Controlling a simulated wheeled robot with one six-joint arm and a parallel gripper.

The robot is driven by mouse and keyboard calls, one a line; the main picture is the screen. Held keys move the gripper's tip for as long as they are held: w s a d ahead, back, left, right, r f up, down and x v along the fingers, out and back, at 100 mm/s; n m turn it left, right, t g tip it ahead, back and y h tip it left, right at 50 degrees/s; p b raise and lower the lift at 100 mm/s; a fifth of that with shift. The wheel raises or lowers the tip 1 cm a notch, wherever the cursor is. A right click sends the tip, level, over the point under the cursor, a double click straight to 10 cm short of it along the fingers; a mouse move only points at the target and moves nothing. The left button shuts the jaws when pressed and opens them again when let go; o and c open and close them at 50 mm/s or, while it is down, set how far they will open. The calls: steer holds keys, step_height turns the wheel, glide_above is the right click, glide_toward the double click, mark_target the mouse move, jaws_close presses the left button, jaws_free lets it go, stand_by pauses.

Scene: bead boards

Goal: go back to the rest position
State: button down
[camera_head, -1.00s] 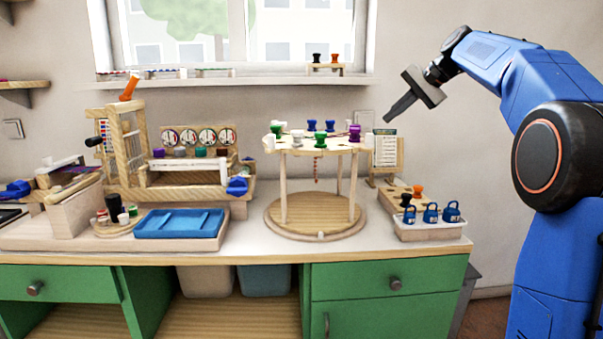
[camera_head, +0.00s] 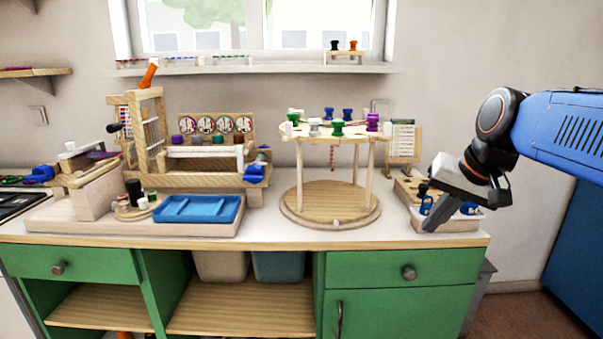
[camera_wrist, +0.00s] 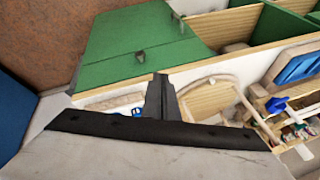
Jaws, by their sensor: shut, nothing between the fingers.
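My gripper (camera_head: 430,227) is at the right end of the workbench in the head view, tilted down to the left, in front of the white tray with blue padlocks. It is shut and empty. In the wrist view the closed dark fingers (camera_wrist: 160,95) stand over the bench's edge region. My blue arm reaches in from the right. The gripper hides part of the tray and some of the padlocks.
The round wooden stand (camera_head: 330,205) with coloured spools is left of my gripper. A blue tray (camera_head: 198,209) and a wooden frame (camera_head: 140,130) stand farther left. Green drawers (camera_head: 400,271) are below the top.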

steer(key=s+d+f+n+h, duration=0.1)
steer(key=s+f+n+h, duration=0.1)
steer(key=s+f, duration=1.4)
steer(key=shift+s+d+f+n, duration=0.4)
steer(key=shift+f+n, duration=0.3)
steer(key=shift+n, duration=0.1)
